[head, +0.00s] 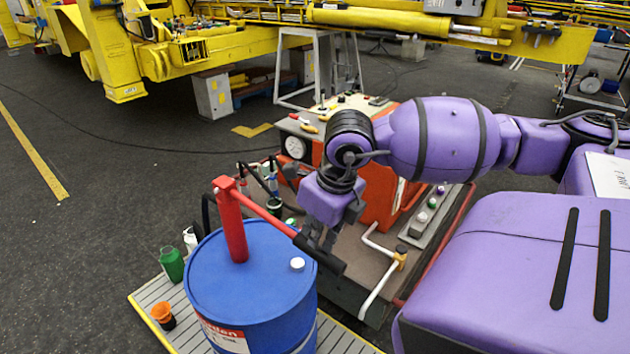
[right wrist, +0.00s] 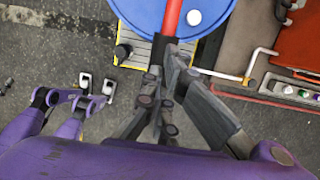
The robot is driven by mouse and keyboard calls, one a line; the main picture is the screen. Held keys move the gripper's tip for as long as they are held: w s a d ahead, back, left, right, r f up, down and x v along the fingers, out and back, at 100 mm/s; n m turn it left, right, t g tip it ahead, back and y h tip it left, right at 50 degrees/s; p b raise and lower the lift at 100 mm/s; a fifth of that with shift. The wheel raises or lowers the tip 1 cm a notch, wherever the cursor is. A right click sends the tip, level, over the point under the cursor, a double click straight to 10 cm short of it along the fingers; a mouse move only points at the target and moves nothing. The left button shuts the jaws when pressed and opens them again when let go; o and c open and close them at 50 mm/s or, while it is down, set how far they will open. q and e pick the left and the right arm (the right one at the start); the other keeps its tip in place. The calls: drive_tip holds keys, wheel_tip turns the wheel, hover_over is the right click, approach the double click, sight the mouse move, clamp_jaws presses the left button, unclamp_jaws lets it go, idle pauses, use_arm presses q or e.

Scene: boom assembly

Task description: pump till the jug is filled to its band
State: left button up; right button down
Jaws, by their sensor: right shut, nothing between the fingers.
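A red hand pump (head: 231,219) stands upright on a blue drum (head: 238,268). Its red lever (head: 265,213) slopes down to the right and ends in a black grip (head: 322,256). The lever also shows at the top of the right wrist view (right wrist: 173,17). My right gripper (head: 322,242) is shut and empty, its fingers pointing down close by the black grip. I cannot tell whether they touch it. A small white container (head: 190,239) stands behind the drum's left side, partly hidden. I cannot make out a band or a fill level on it. My left gripper is not in view.
A green bottle (head: 172,264) and an orange-topped cup (head: 163,315) stand left of the drum on a slatted platform (head: 146,301). A white bent pipe (head: 377,271) and a red machine (head: 374,205) lie to the right. The dark floor at left is clear.

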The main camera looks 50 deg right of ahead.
use_arm(q)
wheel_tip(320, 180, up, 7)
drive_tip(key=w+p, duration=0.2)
drive_tip(key=p, duration=0.4)
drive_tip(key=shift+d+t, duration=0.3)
use_arm(e)
drive_tip(key=w+v, duration=0.2)
drive_tip(key=v, duration=0.7)
drive_tip(key=w+r+v, duration=0.1)
drive_tip(key=w+v, duration=0.1)
drive_tip(key=v, duration=0.7)
drive_tip(key=shift+w+a+r, duration=0.15)
drive_tip(key=shift+w+r, duration=0.05)
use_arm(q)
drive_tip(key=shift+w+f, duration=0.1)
